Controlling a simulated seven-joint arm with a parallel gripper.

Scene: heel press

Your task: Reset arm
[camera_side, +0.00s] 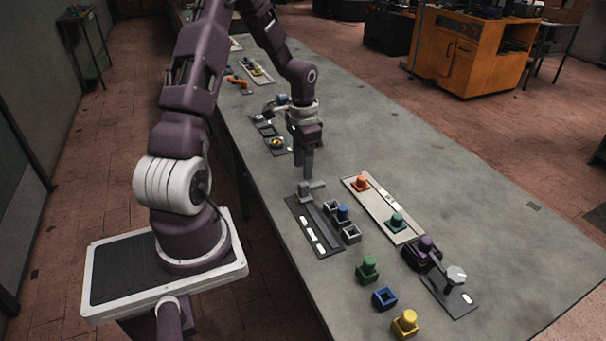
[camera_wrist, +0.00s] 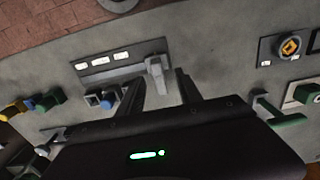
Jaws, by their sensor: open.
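My gripper (camera_side: 304,165) points down over the grey table, beside the near end of my arm's reach. The panel (camera_wrist: 118,69) and lever (camera_wrist: 155,74) also show in the wrist view, with the lever just beyond the fingertips. From these views I cannot tell whether a finger touches the lever.
A blue peg (camera_side: 343,212) stands among grey square sockets right of the panel. A pale tray (camera_side: 378,205) holds orange and green knobs. Loose green (camera_side: 368,269), blue (camera_side: 385,298) and yellow (camera_side: 405,323) pieces stand nearer. The table's right side (camera_side: 480,190) is clear.

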